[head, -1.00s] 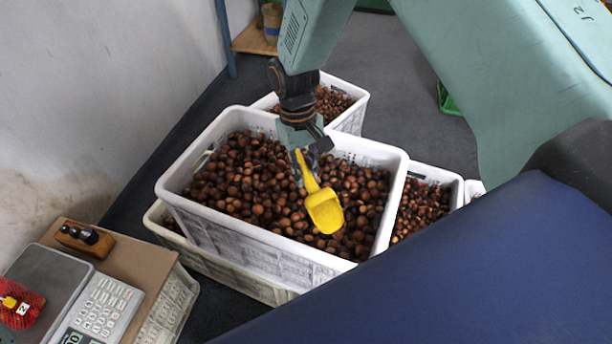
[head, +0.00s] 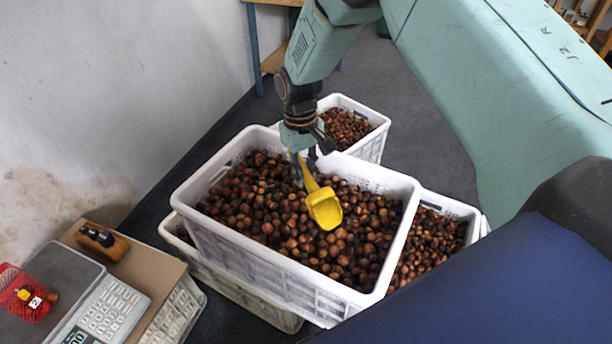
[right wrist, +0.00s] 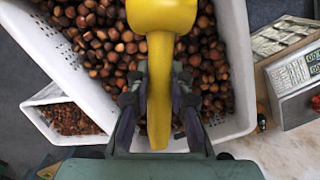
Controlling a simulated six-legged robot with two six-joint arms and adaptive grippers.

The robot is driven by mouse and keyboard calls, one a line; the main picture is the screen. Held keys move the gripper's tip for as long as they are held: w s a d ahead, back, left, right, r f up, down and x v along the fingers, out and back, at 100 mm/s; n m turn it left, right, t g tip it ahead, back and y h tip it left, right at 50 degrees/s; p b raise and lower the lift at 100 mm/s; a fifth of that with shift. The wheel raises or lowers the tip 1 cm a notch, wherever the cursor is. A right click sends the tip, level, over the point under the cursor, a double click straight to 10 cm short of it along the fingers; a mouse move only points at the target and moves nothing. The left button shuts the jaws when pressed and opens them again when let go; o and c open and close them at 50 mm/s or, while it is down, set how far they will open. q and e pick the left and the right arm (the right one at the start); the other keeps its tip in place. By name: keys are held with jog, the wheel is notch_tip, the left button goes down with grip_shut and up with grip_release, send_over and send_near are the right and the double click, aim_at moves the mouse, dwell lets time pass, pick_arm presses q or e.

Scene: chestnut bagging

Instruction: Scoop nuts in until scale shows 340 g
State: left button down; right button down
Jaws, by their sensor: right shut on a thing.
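My right gripper (head: 304,172) is shut on the handle of a yellow scoop (head: 324,210), above the nuts (head: 262,208) in the big white crate (head: 255,268). The scoop's bowl looks empty. In the right wrist view, the gripper's fingers (right wrist: 159,98) flank the handle and the scoop (right wrist: 160,14) points away over the nuts. A red net bag (head: 18,283) with a tag lies on the grey plate of the scale (head: 68,270) at the lower left. The scale's display is partly cut off and I cannot read it. My left gripper is out of view.
The big crate rests on other crates. More nut-filled crates stand behind it (head: 366,148) and at its right (head: 462,210). A wooden block with dark knobs (head: 102,240) sits beside the scale. A wall closes off the left. Dark floor is free behind the crates.

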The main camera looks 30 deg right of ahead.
jog(key=shift+w+d+f, duration=0.1)
jog(key=shift+w+f, duration=0.05)
jog(key=shift+w, duration=0.2)
jog(key=shift+s+t, duration=0.1)
jog(key=shift+t, duration=0.2)
